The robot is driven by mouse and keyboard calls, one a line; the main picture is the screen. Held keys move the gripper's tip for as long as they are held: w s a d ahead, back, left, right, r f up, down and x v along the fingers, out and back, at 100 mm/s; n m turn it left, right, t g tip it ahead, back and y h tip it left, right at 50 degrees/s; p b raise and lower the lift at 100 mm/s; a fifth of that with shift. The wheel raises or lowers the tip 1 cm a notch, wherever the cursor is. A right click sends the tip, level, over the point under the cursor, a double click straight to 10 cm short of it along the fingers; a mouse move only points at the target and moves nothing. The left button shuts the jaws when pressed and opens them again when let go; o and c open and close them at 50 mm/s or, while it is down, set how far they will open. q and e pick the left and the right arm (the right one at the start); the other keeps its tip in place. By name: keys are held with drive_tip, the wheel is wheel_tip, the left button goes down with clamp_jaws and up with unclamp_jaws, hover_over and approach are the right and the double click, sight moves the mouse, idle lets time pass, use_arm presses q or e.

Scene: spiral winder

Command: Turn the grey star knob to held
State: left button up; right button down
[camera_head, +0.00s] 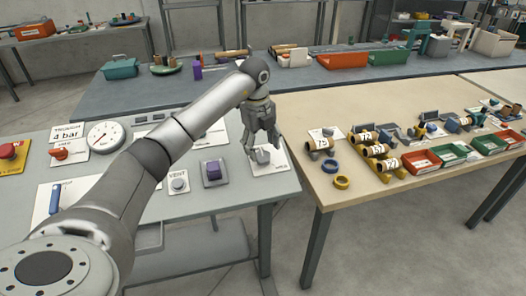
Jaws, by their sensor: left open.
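A grey knob (263,156), which looks like the star knob, sits on a white label plate (272,168) at the right end of the grey panel table. The plate's markings are too small to read, and I cannot tell the knob's setting. My left gripper (262,147) is open and points down just above and around the knob's far side. I cannot tell whether its fingers touch the knob. My right gripper is not in view.
The wooden table (310,185) to the right holds rolls, rings and bins.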

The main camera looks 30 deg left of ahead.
sight(263, 156)
use_arm(q)
drive_tip(key=shift+w+d+f, duration=0.1)
drive_tip(key=shift+w+f, duration=0.05)
drive_tip(key=shift+f, duration=1.6)
drive_tip(key=c, duration=1)
